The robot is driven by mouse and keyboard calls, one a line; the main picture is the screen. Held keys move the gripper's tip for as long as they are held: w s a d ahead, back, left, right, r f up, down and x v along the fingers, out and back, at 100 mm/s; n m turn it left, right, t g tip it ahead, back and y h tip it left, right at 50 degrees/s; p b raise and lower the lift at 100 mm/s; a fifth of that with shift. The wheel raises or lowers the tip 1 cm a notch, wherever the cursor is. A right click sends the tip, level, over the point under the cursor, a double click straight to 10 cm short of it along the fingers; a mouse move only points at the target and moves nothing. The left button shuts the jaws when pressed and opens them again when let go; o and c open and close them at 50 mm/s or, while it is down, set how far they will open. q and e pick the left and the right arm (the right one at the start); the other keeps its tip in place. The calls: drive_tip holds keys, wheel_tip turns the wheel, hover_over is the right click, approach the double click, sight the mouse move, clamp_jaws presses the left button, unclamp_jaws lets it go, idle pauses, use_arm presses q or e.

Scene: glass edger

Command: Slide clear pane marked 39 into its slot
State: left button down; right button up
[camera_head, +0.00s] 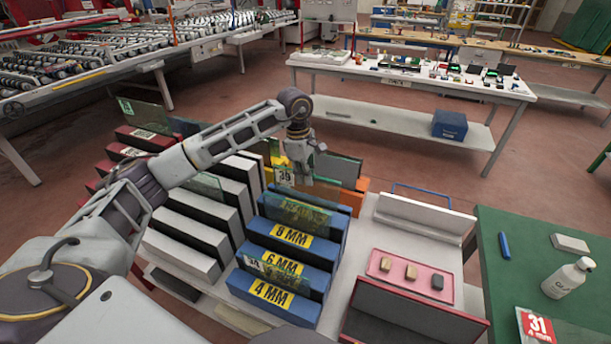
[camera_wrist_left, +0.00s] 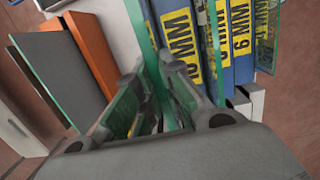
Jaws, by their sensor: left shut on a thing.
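The clear pane marked 39 (camera_head: 285,177) is upright in my left gripper (camera_head: 301,168), its white label showing left of the fingers. The pane is above the far end of the blue slotted rack (camera_head: 275,233), whose steps read 8 MM, 6 MM and 4 MM. In the left wrist view the fingers (camera_wrist_left: 155,85) are shut on the pane, and a green glass edge (camera_wrist_left: 147,38) runs beside the blue rack (camera_wrist_left: 178,12), where a 10 MM label shows. The pane's lower edge and the far slot are hidden from the head camera. My right gripper is out of view.
A pane marked 34 (camera_head: 252,263) stands in the blue rack. White blocks (camera_head: 185,228) are at left, and orange blocks (camera_head: 352,198) and other panes behind. A pink tray (camera_head: 411,278) and a green table (camera_head: 545,250) with a bottle (camera_head: 568,278) are at right.

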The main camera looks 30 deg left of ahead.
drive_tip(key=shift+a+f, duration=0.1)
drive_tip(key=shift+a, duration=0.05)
use_arm(q)
drive_tip(key=shift+f, duration=0.1)
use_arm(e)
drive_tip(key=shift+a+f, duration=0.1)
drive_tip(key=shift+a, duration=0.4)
use_arm(q)
drive_tip(key=shift+f, duration=0.1)
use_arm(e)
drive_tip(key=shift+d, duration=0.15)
use_arm(q)
drive_tip(key=shift+f+b, duration=0.1)
drive_tip(key=shift+b, duration=0.25)
drive_tip(key=c, duration=1.5)
unclamp_jaws()
drive_tip(key=shift+c, duration=0.2)
drive_tip(key=shift+o, duration=0.3)
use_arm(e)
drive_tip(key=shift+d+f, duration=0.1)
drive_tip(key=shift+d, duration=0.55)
